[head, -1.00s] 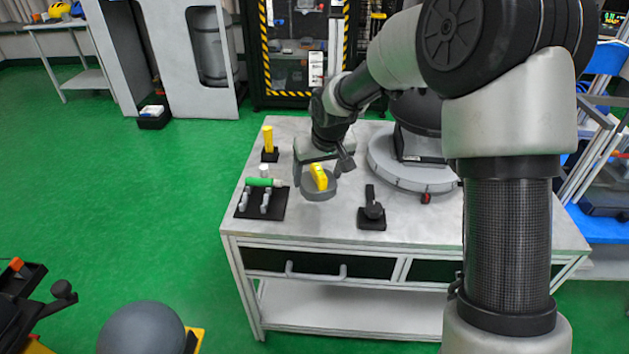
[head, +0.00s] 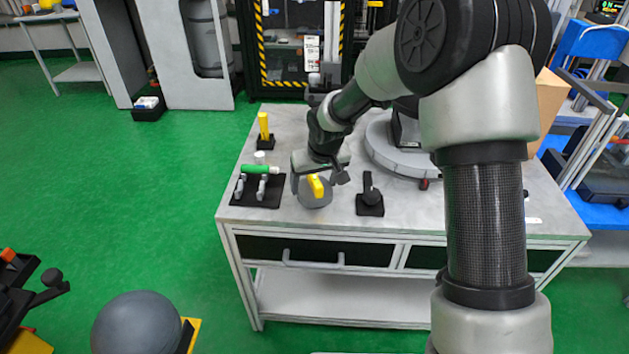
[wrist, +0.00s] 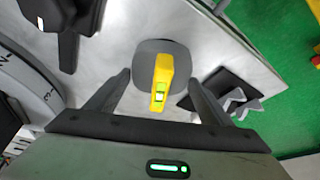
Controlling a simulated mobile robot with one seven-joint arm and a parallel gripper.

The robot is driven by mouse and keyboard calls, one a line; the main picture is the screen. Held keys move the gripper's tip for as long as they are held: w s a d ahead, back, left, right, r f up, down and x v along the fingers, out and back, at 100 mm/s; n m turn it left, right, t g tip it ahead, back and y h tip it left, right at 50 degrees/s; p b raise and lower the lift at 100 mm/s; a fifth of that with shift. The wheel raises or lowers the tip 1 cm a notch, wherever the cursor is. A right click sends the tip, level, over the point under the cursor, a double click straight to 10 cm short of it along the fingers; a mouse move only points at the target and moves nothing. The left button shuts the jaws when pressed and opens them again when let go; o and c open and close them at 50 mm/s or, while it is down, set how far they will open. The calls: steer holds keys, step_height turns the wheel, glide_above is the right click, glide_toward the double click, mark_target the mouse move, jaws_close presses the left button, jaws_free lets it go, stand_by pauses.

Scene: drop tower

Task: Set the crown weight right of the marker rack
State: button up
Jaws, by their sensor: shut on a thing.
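The crown weight (head: 316,198), a round grey body with a yellow handle on top, is between my gripper's fingers. My gripper (head: 317,187) is shut on it, with one finger on each side of the grey body (wrist: 151,50) in the wrist view. The weight is upright, over or on the tabletop just right of the marker rack; I cannot tell whether it touches the table. The marker rack (head: 247,200) is a black base with grey holders and a green marker (head: 260,169) lying along its back. Part of it shows at the right in the wrist view.
A black stand with a knob (head: 370,204) is close on the weight's right. Behind the rack are a small white cylinder (head: 260,157) and a yellow block on a black base (head: 264,130). A round grey platform (head: 385,158) stands behind right. The table's front edge is near.

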steer(key=o, duration=1.9)
steer(key=shift+o, duration=0.2)
